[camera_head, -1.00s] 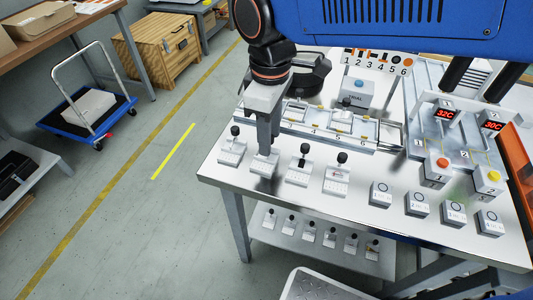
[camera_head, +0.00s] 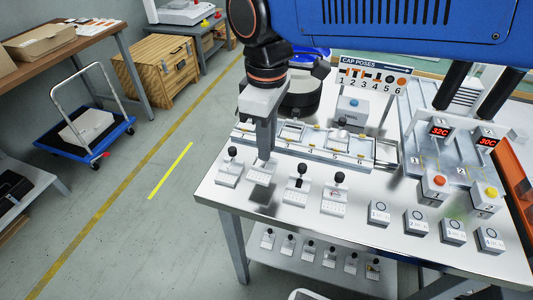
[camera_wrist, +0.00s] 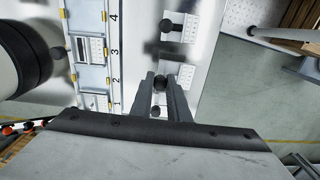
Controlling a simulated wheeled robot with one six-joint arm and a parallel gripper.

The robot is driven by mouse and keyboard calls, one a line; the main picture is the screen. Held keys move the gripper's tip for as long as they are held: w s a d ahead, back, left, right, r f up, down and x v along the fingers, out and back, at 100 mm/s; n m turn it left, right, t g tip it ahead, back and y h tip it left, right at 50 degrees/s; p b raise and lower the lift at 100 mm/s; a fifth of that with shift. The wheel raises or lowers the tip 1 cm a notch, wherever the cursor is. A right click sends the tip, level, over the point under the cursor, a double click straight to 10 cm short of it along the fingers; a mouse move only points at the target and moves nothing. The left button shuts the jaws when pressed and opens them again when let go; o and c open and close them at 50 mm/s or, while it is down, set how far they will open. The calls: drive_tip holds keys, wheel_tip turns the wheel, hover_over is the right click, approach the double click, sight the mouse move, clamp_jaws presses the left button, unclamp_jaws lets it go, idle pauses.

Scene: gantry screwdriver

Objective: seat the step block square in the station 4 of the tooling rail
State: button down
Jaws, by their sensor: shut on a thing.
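My gripper (camera_head: 264,157) is shut on the black knob of a small white block (camera_head: 261,172), which I take as the step block. It hangs a little above the table, with a dark patch below it. In the wrist view the fingers (camera_wrist: 159,88) close around a dark round knob (camera_wrist: 160,82); the block's underside is hidden. The tooling rail (camera_head: 322,149) lies beyond the gripper, to its right. The rail also shows at the left of the wrist view, where number 4 (camera_wrist: 113,17) marks station 4. A white block (camera_wrist: 91,50) sits near number 3.
Other knobbed white blocks stand on the table, one left of my gripper (camera_head: 229,170) and two to its right (camera_head: 298,198) (camera_head: 335,200). Numbered button boxes (camera_head: 417,219) line the front right.

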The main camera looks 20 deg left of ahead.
wheel_tip(320, 180, up, 6)
drive_tip(key=shift+f, duration=0.25)
drive_tip(key=shift+w+r, duration=0.2)
drive_tip(key=shift+r, duration=0.1)
drive_tip(key=w+d, duration=0.3)
drive_tip(key=w, duration=0.6)
drive_tip(key=w+d, duration=0.3)
drive_tip(key=w, duration=0.5)
drive_tip(key=shift+w+d+f, duration=0.1)
drive_tip(key=shift+d+f, duration=0.05)
drive_tip(key=shift+f, duration=1.6)
drive_tip(key=shift+w+d+f, duration=0.1)
drive_tip(key=shift+f, duration=1.6)
drive_tip(key=shift+f, duration=0.7)
drive_tip(key=c, duration=1.6)
unclamp_jaws()
